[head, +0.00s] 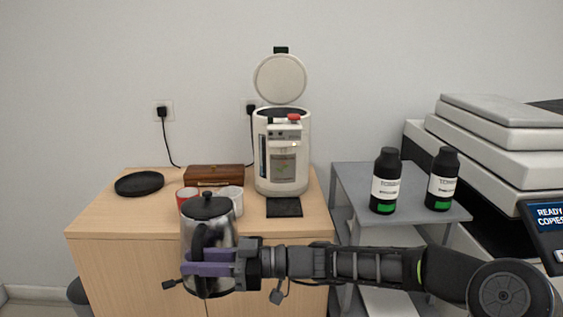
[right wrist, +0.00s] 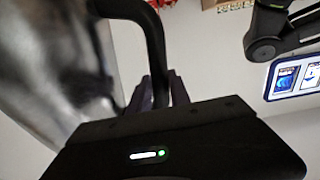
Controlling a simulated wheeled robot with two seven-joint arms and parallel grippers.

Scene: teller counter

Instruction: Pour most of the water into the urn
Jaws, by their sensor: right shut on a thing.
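A steel kettle (head: 221,228) with a black lid and black handle is upright in front of the cabinet's front edge. My right gripper (head: 203,262) is shut on its handle. In the right wrist view the kettle's shiny body (right wrist: 55,60) fills the left side, and the black handle (right wrist: 152,40) runs down between the fingers (right wrist: 160,92). The white urn (head: 281,152) stands on the cabinet top, farther back and to the right of the kettle. Its round lid (head: 280,79) is raised open. The water inside the kettle cannot be seen. My left gripper is not in view.
On the wooden cabinet (head: 110,212) are a black dish (head: 139,184), a wooden box (head: 214,175), a red cup (head: 186,194) and a white cup (head: 233,200). A black drip tray (head: 284,207) lies before the urn. Two black bottles (head: 386,182) stand on a grey stand (head: 350,178).

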